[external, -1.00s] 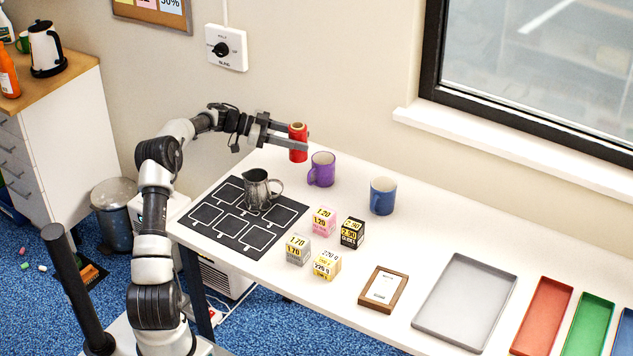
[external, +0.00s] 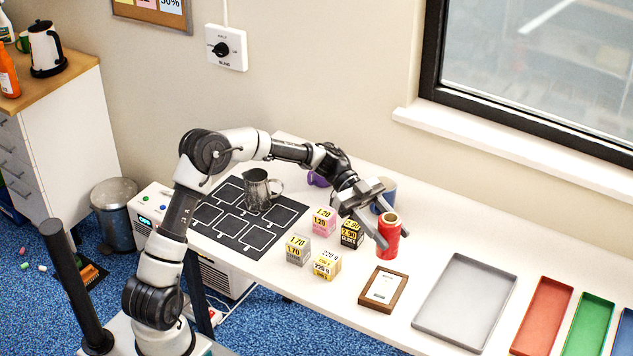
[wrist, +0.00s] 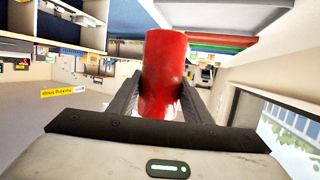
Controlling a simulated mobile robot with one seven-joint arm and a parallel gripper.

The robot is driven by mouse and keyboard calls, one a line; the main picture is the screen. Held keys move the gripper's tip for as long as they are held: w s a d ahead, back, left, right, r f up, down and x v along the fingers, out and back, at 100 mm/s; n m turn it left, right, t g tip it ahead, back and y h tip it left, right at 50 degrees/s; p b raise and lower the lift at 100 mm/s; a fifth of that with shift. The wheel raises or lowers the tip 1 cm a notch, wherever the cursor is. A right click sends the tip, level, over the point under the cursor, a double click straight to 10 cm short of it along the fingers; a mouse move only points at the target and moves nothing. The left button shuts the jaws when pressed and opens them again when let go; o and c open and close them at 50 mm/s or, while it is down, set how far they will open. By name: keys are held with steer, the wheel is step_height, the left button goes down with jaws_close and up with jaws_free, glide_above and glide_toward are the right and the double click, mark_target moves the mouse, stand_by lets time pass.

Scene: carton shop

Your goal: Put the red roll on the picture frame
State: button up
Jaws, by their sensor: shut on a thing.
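The red roll (external: 389,237) stands upright between the fingers of my gripper (external: 382,233), which is shut on it. In the wrist view the red roll (wrist: 164,72) fills the space between the two dark fingers (wrist: 160,100). The picture frame (external: 383,289) lies flat on the white table, with a brown wooden border and a pale middle. The roll is above and behind the frame in the external view, slightly to its right. I cannot tell exactly how high the roll is over the table.
Several small price-marked boxes (external: 298,249) stand left of the frame. A grey tray (external: 416,316) lies to its right, then a red tray (external: 541,318) and a green tray (external: 583,325). A blue mug (external: 386,187), a purple mug and a metal jug (external: 257,190) stand farther back.

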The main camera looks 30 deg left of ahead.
steer(key=shift+s+d+g, duration=0.3)
steer(key=shift+s+d, duration=0.15)
steer(key=shift+s, duration=0.15)
steer(key=shift+s+d+f, duration=0.15)
steer(key=shift+s+f, duration=0.05)
steer(key=shift+s, duration=0.05)
steer(key=b, duration=0.2)
glide_above(384, 286)
step_height(384, 286, down, 10)
steer(key=shift+r, duration=0.25)
steer(key=shift+f, duration=0.2)
steer(key=o, duration=1.2)
